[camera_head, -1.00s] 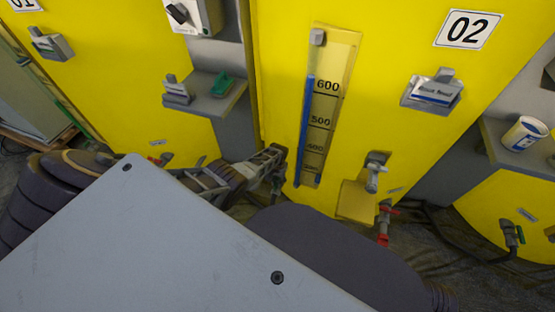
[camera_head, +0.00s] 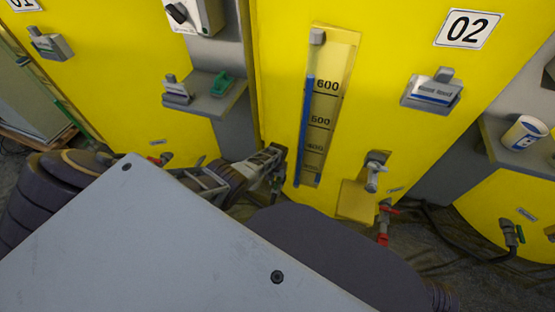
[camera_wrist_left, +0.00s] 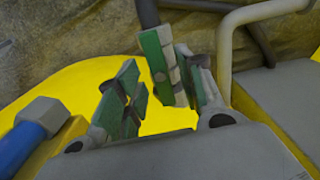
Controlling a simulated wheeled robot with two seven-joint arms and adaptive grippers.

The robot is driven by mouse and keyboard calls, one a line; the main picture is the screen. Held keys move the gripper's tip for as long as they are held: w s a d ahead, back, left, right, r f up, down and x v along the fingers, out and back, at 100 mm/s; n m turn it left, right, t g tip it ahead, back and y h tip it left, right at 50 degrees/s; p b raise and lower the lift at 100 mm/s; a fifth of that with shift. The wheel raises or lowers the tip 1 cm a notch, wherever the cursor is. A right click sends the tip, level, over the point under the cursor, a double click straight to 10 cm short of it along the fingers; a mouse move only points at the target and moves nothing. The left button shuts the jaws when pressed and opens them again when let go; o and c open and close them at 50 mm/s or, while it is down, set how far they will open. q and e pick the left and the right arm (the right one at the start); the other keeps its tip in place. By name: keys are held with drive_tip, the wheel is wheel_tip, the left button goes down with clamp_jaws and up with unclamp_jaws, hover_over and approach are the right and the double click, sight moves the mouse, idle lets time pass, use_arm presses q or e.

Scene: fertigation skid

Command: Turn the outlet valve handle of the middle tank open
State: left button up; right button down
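The middle tank (camera_head: 400,40) is yellow and bears the sign 02. Low on its front is a grey tap-like fitting (camera_head: 375,178). Below that is a valve with a red handle (camera_head: 386,211). My left gripper (camera_head: 277,166) is low at the tank's left side, left of the gauge foot and apart from the red handle. In the left wrist view its green-padded fingers (camera_wrist_left: 155,90) stand apart with yellow tank surface between them. The red handle cannot be made out in that view. My right gripper is not in view.
A level gauge with a blue tube (camera_head: 306,130) runs down the tank, right of my left gripper. Its blue end (camera_wrist_left: 30,135) shows in the left wrist view, with a grey pipe (camera_wrist_left: 226,50) opposite. A shelf (camera_head: 215,103) stands left; another (camera_head: 510,150) holds a cup (camera_head: 525,133).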

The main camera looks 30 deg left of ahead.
sight(276, 183)
use_arm(q)
drive_tip(key=shift+r, duration=0.3)
wheel_tip(276, 183, up, 11)
drive_tip(key=shift+r, duration=0.2)
idle(1.4)
drive_tip(key=shift+s+f, duration=0.1)
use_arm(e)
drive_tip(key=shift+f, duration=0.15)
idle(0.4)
